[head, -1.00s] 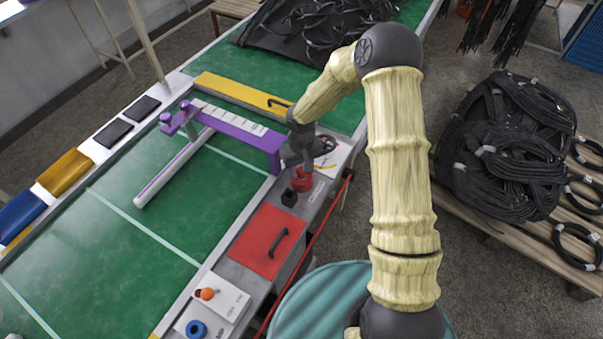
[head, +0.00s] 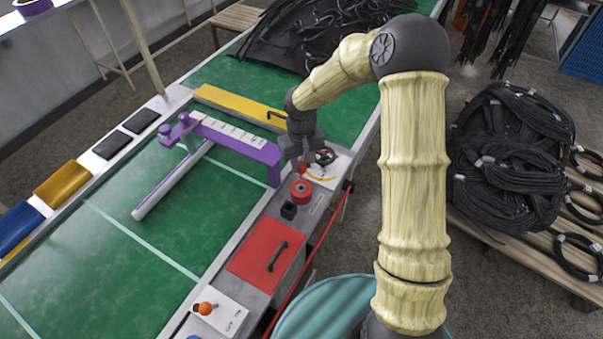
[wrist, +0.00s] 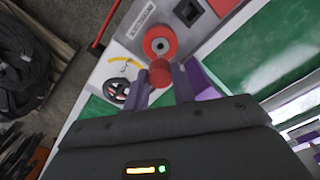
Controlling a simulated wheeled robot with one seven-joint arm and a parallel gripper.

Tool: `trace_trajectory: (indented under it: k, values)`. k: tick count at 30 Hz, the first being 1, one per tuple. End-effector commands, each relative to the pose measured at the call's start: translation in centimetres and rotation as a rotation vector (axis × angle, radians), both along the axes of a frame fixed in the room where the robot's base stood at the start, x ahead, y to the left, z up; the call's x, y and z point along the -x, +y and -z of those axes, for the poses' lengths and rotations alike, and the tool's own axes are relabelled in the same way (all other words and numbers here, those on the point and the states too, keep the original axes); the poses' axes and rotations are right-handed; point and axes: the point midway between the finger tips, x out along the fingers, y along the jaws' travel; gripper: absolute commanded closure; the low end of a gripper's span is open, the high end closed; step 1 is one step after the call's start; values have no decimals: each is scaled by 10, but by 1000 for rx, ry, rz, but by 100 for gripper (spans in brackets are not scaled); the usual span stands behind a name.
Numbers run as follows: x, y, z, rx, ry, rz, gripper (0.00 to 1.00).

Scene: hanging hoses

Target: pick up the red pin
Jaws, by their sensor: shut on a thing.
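The red pin (wrist: 160,73) is between the two fingers of my gripper (wrist: 161,88) in the wrist view, and the gripper is shut on it. In the head view the pin (head: 302,168) shows as a small red piece under my gripper (head: 303,158). Below it, a red round holder (head: 301,190) with a hole in its middle stands on the grey machine panel. It also shows in the wrist view (wrist: 160,41). The pin looks to be above and apart from this holder. The pin's lower part is hard to make out.
A black block (head: 289,211) and a red lid with a black handle (head: 265,254) are nearby on the panel. A purple bracket (head: 262,157) is just left, over the green belt (head: 130,225).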

Motion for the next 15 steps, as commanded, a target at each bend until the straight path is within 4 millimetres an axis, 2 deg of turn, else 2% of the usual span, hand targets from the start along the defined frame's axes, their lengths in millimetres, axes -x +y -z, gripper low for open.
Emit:
trace_trajectory:
  k: [1, 5, 15]
  values:
    - [-1, 0, -8, -1, -3, 2, 97]
    - [0, 0, -17, 0, -1, 1, 97]
    - [0, 0, -18, -1, 1, 1, 97]
